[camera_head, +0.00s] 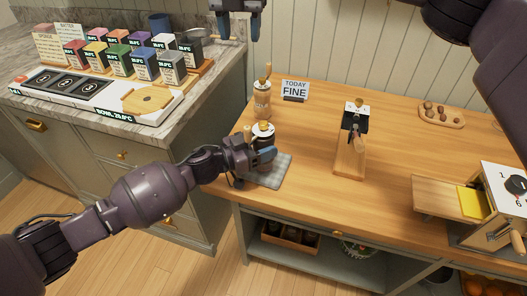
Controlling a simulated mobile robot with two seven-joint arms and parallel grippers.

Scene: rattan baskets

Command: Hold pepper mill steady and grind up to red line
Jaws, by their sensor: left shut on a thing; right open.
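A pepper mill (264,129) with a dark body, a pale marked top and a wooden knob stands upright at the table's front left, on or over a grey mat (272,176). My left gripper (260,153) is shut around its lower body and hides part of it. A taller wooden mill (262,101) with a crank on top stands just behind. A card (295,90) beside it reads "TODAY FINE". My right gripper (239,36) is open and empty, pointing down at the top edge, up and left of the mills. I cannot make out a red line.
A black-and-white device on a wooden stand (350,158) is right of the mills. A dial box (503,185) with a wooden board is at far right, a tray (441,119) of brown balls behind. Left counter holds several coloured boxes (118,60). Table between is clear.

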